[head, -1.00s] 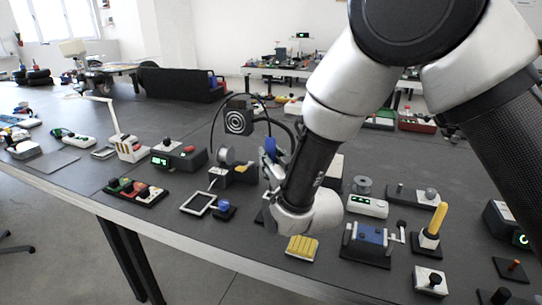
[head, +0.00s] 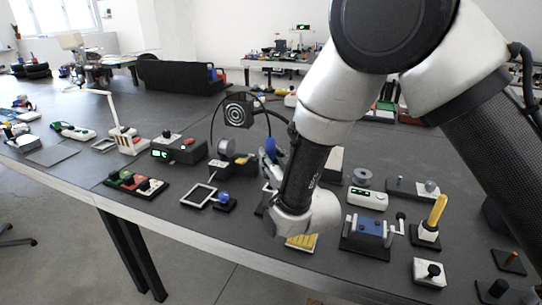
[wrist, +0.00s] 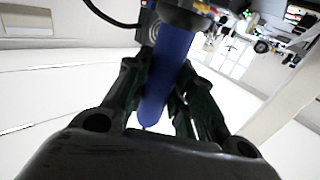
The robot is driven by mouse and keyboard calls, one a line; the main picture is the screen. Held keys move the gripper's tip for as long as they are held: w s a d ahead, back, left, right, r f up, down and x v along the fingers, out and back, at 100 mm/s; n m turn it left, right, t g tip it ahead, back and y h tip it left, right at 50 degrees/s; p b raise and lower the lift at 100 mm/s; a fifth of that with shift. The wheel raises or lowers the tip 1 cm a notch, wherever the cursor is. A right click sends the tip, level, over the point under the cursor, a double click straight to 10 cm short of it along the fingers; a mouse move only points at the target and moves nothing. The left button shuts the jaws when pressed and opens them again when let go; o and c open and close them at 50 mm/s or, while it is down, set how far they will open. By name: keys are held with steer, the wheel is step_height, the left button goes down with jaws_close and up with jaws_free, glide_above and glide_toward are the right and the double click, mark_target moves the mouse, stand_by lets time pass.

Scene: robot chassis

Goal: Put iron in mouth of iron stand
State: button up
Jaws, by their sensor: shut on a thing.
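The iron has a thick blue handle (wrist: 168,75) that stands between my gripper's fingers in the wrist view. My gripper (wrist: 160,95) is shut on this handle. In the head view, the blue handle (head: 270,148) shows at my gripper (head: 268,163), to the right of the iron stand. The iron stand (head: 222,167) looks like a dark block with a grey round holder on top and a yellow pad on its right. The iron's tip is hidden or too small to tell, so I cannot tell whether it touches the stand's mouth.
A black box with a round target face (head: 238,112) stands behind the stand. A dark box with a green display (head: 178,150) is to its left. A square frame (head: 198,196) and a small blue-topped button (head: 223,200) lie in front. A blue vise-like device (head: 370,230) is at right.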

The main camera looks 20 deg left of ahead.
steer(key=shift+f, duration=2.1)
steer(key=o, duration=1)
steer(key=shift+o, duration=0.2)
steer(key=shift+s, duration=0.1)
steer(key=v, duration=1.1)
steer(key=shift+s+d, duration=0.25)
steer(key=shift+d, duration=0.1)
step_height(320, 180, up, 10)
